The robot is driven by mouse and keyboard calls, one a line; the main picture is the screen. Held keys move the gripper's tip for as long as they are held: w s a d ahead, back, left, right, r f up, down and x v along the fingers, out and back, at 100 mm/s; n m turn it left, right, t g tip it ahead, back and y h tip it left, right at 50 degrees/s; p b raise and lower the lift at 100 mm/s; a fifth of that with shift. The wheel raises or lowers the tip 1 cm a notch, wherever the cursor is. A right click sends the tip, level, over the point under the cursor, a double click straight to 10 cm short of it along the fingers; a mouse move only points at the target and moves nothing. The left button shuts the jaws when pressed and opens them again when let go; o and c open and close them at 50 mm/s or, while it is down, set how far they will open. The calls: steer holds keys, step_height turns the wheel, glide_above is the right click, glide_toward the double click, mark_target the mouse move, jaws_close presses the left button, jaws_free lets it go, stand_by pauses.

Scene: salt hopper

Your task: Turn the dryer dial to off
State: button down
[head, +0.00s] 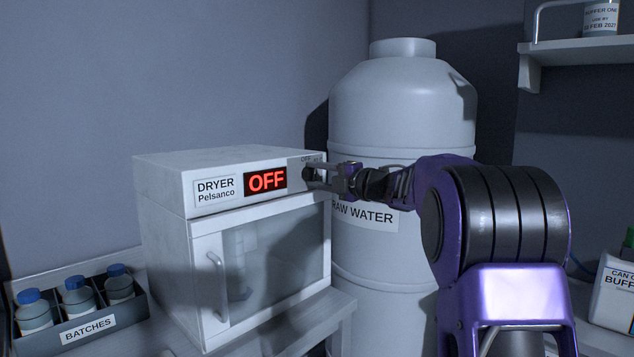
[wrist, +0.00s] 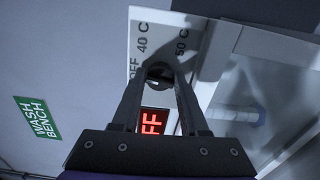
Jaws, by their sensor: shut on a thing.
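The white dryer (head: 165,185) stands on a bench at the left of the head view, with its door closed. Its red display (head: 266,180) reads OFF, and part of this display also shows in the wrist view (wrist: 154,121). The dark round dial (wrist: 158,73) sits on the dryer's panel, beside printed marks OFF, 40 C and 50 C. My gripper (head: 314,174) is at the panel's right end and is shut on the dial, one finger on each side in the wrist view (wrist: 160,76). The fingers partly hide the dial, and its exact pointing is hard to read.
A large white raw water tank (head: 400,110) stands close behind and right of the dryer. A batches rack (head: 105,322) with blue-capped bottles is at lower left. A wall shelf (head: 585,50) is at upper right. A green wash bench sign (wrist: 38,119) shows in the wrist view.

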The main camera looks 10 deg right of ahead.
steer(key=shift+n, duration=0.6)
steer(key=shift+c, duration=2.2)
jaws_free()
steer(key=shift+d, duration=0.1)
steer(key=v, duration=1.7)
steer(key=shift+s, duration=0.15)
